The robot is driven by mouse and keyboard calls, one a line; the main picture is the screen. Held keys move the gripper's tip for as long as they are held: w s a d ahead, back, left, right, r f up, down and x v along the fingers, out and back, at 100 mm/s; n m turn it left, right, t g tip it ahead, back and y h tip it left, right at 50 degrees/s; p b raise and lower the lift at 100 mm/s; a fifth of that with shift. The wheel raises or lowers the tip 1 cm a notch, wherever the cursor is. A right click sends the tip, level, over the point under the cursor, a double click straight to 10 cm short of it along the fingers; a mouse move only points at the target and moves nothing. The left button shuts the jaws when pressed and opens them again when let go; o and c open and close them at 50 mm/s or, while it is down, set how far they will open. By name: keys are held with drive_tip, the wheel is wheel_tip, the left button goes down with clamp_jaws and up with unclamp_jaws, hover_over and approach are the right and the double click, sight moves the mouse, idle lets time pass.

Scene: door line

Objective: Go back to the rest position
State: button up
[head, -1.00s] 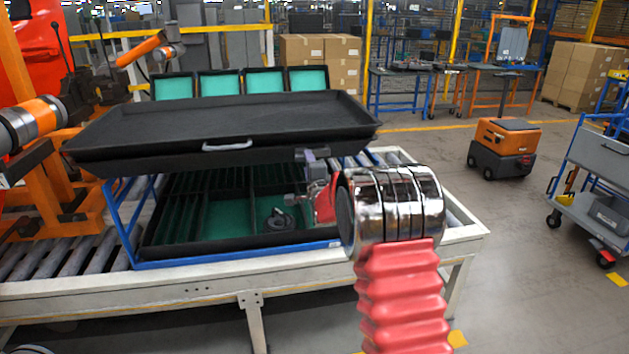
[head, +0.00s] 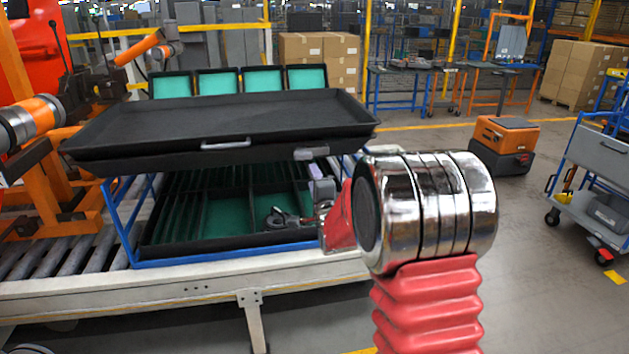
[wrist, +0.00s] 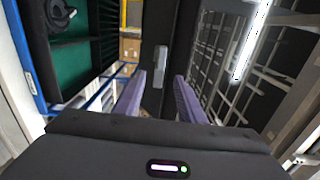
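My arm (head: 425,215), with a chrome joint and a red bellows, fills the right middle of the head view. My gripper (head: 320,182) is partly hidden behind it, near the front right corner of the black tray (head: 240,118). In the wrist view, the two purple fingers of my gripper (wrist: 160,100) stand apart with nothing held between them. A small grey block (wrist: 160,67) on a black edge shows beyond the fingers, apart from them.
Below the tray, a green-lined compartment crate (head: 235,210) on a blue frame holds a dark round part (head: 278,218). A roller conveyor (head: 65,265) carries it. A grey cart (head: 600,160) and an orange mobile robot (head: 505,145) stand right. Floor between is clear.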

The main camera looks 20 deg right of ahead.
idle(0.4)
wheel_tip(320, 180, down, 10)
drive_tip(key=s+n+g, duration=0.3)
drive_tip(key=n+g, duration=0.1)
drive_tip(key=n, duration=0.1)
drive_tip(key=s+a+f+n+g+y, duration=0.15)
drive_tip(key=s+f+n+g, duration=0.25)
drive_tip(key=s, duration=0.4)
drive_tip(key=s+a+r+n+g, duration=0.1)
drive_tip(key=s+a+r+n, duration=0.2)
drive_tip(key=s, duration=0.8)
drive_tip(key=s+a+r+n+g, duration=0.1)
drive_tip(key=s+a+r+n, duration=0.3)
drive_tip(key=s, duration=0.7)
drive_tip(key=s+a+r+n+g+y, duration=0.1)
drive_tip(key=s+r, duration=0.5)
drive_tip(key=s, duration=0.6)
drive_tip(key=a+n+g, duration=0.1)
drive_tip(key=a+n, duration=0.1)
drive_tip(key=a, duration=0.1)
drive_tip(key=shift+a+n, duration=0.3)
drive_tip(key=shift+n, duration=0.1)
